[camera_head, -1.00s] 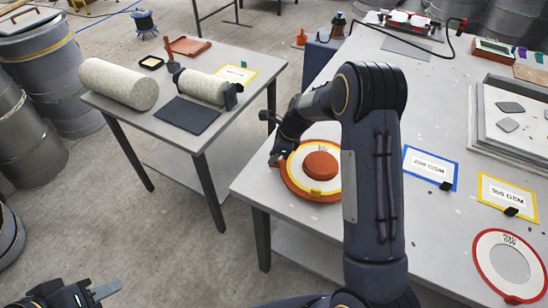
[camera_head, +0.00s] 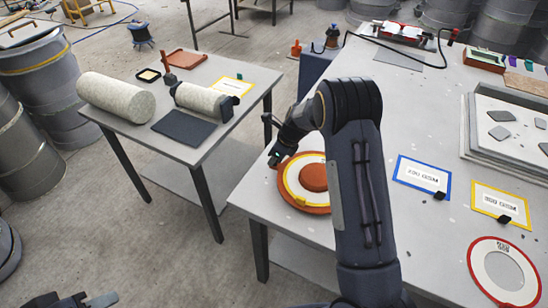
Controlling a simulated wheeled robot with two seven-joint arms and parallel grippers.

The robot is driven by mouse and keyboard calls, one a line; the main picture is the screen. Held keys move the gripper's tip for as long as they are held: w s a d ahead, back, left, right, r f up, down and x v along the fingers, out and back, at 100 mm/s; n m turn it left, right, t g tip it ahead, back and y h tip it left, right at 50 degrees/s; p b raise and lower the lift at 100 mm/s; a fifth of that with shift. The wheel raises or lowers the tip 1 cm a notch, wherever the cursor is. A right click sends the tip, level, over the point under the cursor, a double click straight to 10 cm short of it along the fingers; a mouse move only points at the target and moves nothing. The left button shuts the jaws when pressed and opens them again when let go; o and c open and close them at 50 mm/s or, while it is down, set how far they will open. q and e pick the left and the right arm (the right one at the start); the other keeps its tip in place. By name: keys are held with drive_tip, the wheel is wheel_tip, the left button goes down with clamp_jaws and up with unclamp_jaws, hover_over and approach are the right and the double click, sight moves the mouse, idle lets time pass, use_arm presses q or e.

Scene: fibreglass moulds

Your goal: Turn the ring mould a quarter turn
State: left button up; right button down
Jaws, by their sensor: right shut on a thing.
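The ring mould (camera_head: 313,178) is a round orange-red piece with a yellow and white ring around a raised centre. It lies flat near the left edge of the right-hand table. My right gripper (camera_head: 276,158) is shut at the mould's far-left rim, and its fingertips are small and partly hidden. My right forearm covers part of the mould's right side. My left gripper (camera_head: 88,301) shows only in part at the bottom left corner, away from the mould; its opening cannot be made out.
Blue-framed (camera_head: 421,177) and yellow-framed (camera_head: 500,204) cards lie right of my arm. A red-rimmed white disc (camera_head: 480,260) is at the lower right. A grey tray (camera_head: 470,140) stands behind. The left table (camera_head: 222,135) holds pale rolls (camera_head: 124,98), across a floor gap.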

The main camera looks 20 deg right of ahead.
idle(0.3)
drive_tip(key=c, duration=1.2)
unclamp_jaws()
drive_tip(key=shift+c, duration=0.2)
drive_tip(key=b+v, duration=0.1)
drive_tip(key=v, duration=0.7)
